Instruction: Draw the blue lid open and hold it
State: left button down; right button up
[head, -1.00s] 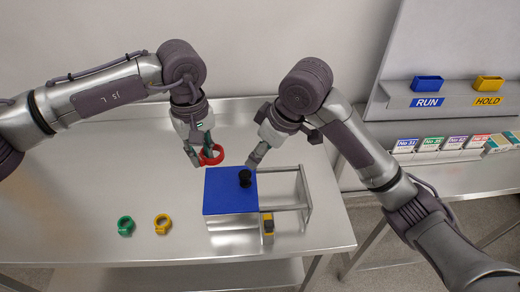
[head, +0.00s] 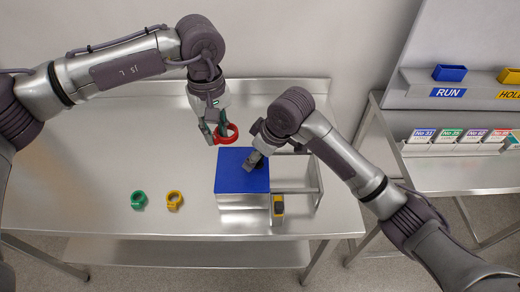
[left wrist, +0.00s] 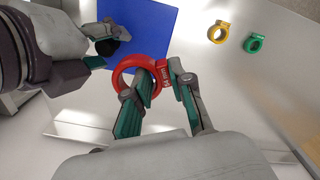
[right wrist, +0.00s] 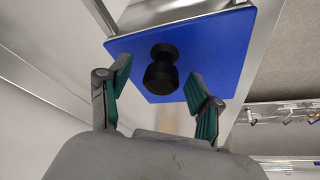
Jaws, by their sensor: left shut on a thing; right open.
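The blue lid (head: 240,172) lies flat over the left part of a metal box on the table, with rails running out to its right. Its black knob (right wrist: 161,72) stands between the two open fingers of my right gripper (right wrist: 158,92) in the right wrist view, and I see no contact. In the head view the right gripper (head: 256,162) partly hides the knob. My left gripper (left wrist: 155,88) is shut on a red ring (left wrist: 122,76) with a labelled tab. It holds the ring above the table, just behind the lid; the ring also shows in the head view (head: 232,130).
A green ring (head: 139,200) and a yellow ring (head: 174,200) lie on the table left of the box.

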grip_shut()
jog(key=d, duration=1.1)
jog(key=shift+d, duration=0.15)
dwell(0.9)
jog(key=shift+w, duration=0.1)
